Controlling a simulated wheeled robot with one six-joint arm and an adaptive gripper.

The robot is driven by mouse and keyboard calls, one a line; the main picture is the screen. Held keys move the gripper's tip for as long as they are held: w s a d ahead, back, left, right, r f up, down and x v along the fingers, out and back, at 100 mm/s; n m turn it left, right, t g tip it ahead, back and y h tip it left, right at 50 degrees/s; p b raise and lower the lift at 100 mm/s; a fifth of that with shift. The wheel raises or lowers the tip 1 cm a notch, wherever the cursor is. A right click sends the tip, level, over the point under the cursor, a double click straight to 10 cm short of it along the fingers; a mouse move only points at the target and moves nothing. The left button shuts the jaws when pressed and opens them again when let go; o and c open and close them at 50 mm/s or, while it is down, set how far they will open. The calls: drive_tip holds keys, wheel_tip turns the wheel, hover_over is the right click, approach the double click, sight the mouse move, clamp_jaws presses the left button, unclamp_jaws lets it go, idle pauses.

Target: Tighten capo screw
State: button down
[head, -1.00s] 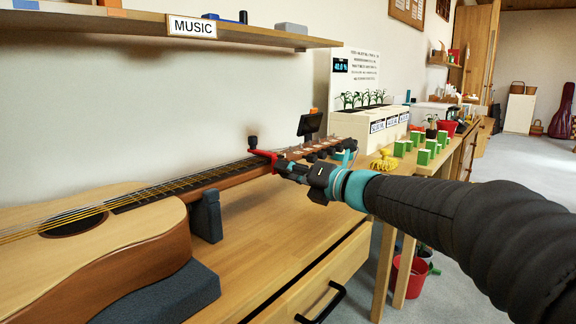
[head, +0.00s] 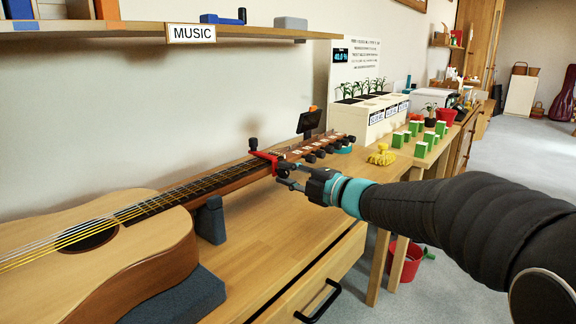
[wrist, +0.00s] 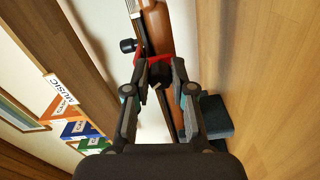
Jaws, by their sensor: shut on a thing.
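The red capo (head: 266,157) sits across the neck of the acoustic guitar (head: 130,245). A black knob (head: 253,143) stands up on its far side; in the wrist view this knob (wrist: 128,45) is left of the red capo body (wrist: 140,70). My gripper (head: 282,175) reaches the capo's near side from the right. In the wrist view its fingertips (wrist: 161,70) are shut on the dark capo screw (wrist: 160,72), whose sides the fingers partly hide.
Blue-grey supports (head: 209,220) hold the guitar on the wooden bench (head: 265,225). A small dark device (head: 310,121) stands behind the headstock. The MUSIC shelf (head: 110,28) overhangs the back. Planters and green-white boxes stand farther right.

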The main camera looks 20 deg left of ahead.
drive_tip(key=m+p, duration=0.1)
drive_tip(key=m, duration=0.2)
drive_tip(key=shift+m+p, duration=0.3)
drive_tip(key=shift+f+m, duration=0.1)
drive_tip(key=shift+m, duration=1.5)
drive_tip(key=c, duration=1)
unclamp_jaws()
drive_tip(key=v, duration=1.2)
